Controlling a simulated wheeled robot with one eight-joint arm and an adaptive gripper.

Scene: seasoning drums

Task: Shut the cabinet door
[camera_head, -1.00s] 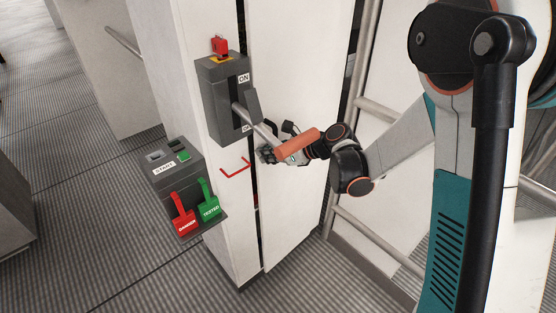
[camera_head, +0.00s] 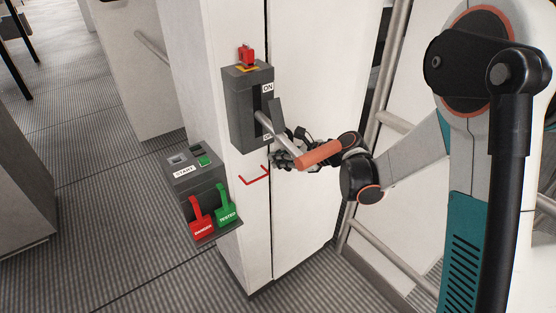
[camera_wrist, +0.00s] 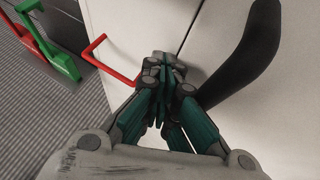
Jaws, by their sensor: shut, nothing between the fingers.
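The cabinet door (camera_head: 312,225) is the white panel right of the seam on the tall white cabinet (camera_head: 235,215). Only a thin dark line shows between the door and the left panel in the head view, and the two look nearly flush. The seam also shows in the wrist view. My gripper (camera_head: 279,158) is shut and empty, with its fingertips (camera_wrist: 163,62) close to the door's face near the seam. I cannot tell whether they touch it. The lever's orange grip partly hides my gripper in the head view.
A grey switch box (camera_head: 241,120) has a lever with an orange grip (camera_head: 320,154) sticking out by my wrist. A red bracket (camera_head: 254,179) lies just below. A control box (camera_head: 192,165) with red and green tags hangs lower left. Railings stand right.

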